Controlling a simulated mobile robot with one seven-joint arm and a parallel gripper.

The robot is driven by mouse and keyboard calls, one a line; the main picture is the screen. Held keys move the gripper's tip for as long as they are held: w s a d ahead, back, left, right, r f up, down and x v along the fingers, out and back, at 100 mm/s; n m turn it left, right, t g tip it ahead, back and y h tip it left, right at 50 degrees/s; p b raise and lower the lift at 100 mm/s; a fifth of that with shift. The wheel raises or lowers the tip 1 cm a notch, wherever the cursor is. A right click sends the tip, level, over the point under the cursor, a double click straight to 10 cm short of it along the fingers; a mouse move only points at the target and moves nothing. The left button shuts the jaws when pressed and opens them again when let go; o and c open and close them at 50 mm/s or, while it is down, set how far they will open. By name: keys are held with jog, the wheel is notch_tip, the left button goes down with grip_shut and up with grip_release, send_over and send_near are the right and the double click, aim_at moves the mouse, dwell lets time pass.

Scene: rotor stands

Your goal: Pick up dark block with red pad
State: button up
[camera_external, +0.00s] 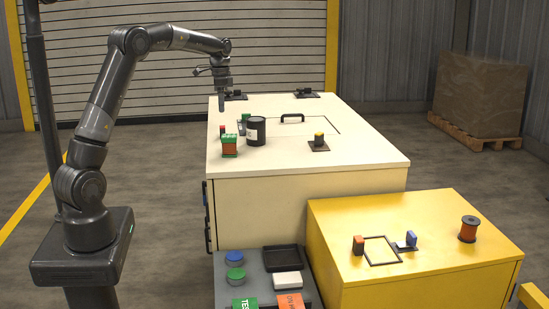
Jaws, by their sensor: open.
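A small dark block with a red pad (222,130) appears to stand on the white bench top (370,154), near its left edge. It is small in this view, and its lower part is partly hidden by the green and orange block (230,147) in front. My gripper (222,110) points down above the left side of the bench, over the small red-topped block in the picture. It is open with nothing visible between its fingers. The exact gap between gripper and block cannot be told from this view.
A black can (256,132) stands close to the right of the blocks. A yellow-topped piece on a dark base (319,143) sits farther right. A dark handle (292,117) rises from the bench top.

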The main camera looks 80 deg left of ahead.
aim_at(222, 129)
notch_tip(222, 129, down, 11)
jog(key=shift+r, duration=0.15)
dwell(0.4)
jog(key=shift+c, duration=0.5)
jog(key=c, duration=1)
jog(key=shift+o, duration=0.2)
jog(key=shift+r, duration=0.15)
